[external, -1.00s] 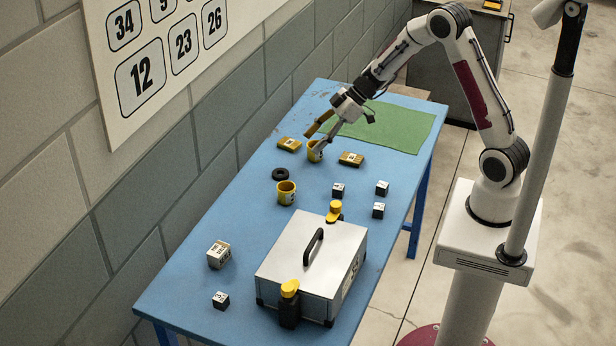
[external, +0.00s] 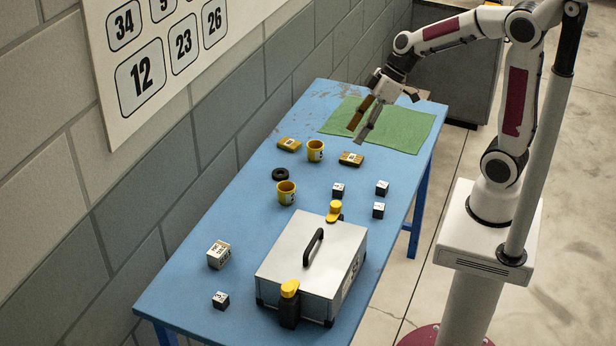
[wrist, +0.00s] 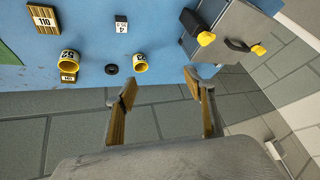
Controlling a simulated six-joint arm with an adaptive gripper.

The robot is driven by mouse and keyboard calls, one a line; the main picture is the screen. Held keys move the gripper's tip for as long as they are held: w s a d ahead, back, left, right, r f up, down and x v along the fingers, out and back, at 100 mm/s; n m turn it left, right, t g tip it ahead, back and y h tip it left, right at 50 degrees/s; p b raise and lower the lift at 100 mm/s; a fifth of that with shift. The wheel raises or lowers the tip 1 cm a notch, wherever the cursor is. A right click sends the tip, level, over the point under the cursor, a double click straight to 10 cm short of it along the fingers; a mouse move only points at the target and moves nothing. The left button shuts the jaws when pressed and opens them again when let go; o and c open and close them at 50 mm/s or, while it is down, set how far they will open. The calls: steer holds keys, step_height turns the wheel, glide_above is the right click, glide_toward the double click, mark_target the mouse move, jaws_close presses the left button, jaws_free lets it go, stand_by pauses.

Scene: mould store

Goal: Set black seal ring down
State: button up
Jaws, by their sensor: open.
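The black seal ring (external: 280,174) lies flat on the blue table (external: 180,262), beside and apart from a yellow cup (external: 286,193). It also shows in the wrist view (wrist: 111,69), between two yellow cups. My gripper (external: 358,135) hangs over the near edge of the green mat (external: 400,128), up and to the right of the ring in the external view. Its fingers are spread and nothing is between them. In the wrist view the open fingers (wrist: 160,98) are well apart from the ring.
A second yellow cup (external: 316,150) stands between two yellow-brown blocks (external: 289,145) (external: 351,158). Several small dark cubes (external: 338,190) and a silver case (external: 312,255) with yellow latches stand nearer the front. The grey wall runs along the left table edge.

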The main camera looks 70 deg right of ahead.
steer(key=s+d+r+m+h, duration=0.2)
steer(key=s, duration=0.7)
steer(key=s+d+r+m+h, duration=0.2)
steer(key=s+m, duration=0.1)
steer(key=s, duration=0.6)
steer(key=shift+s+m+t+h, duration=0.3)
steer(key=shift+t+h, duration=0.1)
